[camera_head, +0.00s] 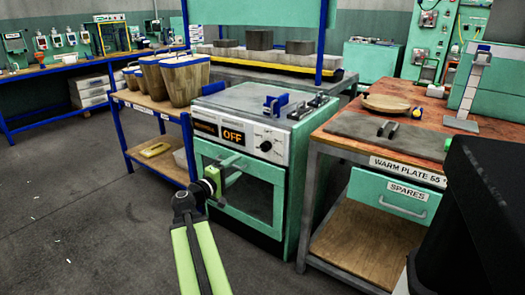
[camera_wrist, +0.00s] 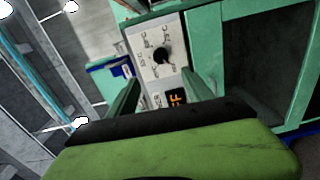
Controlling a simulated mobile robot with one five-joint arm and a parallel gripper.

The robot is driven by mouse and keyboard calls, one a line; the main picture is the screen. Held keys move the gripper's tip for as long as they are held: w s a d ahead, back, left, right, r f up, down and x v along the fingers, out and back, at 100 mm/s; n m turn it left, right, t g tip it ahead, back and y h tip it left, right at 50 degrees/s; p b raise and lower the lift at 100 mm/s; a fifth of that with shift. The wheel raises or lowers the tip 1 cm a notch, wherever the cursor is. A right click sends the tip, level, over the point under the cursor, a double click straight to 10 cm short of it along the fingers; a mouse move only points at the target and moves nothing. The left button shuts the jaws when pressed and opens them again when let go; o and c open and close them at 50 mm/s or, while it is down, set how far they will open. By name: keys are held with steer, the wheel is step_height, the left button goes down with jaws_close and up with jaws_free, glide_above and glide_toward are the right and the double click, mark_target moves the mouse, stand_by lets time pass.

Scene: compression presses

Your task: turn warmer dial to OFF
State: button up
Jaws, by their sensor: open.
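The warmer (camera_head: 253,165) is a teal and white oven-like unit with a glass door. Its orange display (camera_head: 233,135) reads OFF. The round black dial (camera_head: 266,147) is on the front panel, right of the display. In the wrist view the dial (camera_wrist: 162,54) sits on a light plate with printed marks, and part of the display (camera_wrist: 176,98) shows below it. My gripper (camera_head: 235,170) is in front of the warmer, lower and left of the dial. In the wrist view its teal fingers (camera_wrist: 160,78) are apart and empty, with the dial beyond their tips, not between them.
A blue clamp-like part (camera_head: 276,105) stands on the warmer top. A bench (camera_head: 345,145) with a grey plate (camera_head: 390,135) is close on the right. A blue-framed shelf (camera_head: 150,150) with wooden bins is on the left. The floor (camera_head: 80,220) at front left is clear.

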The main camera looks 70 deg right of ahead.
mark_target(264, 148)
steer(key=x, duration=1.7)
steer(key=shift+d, duration=0.2)
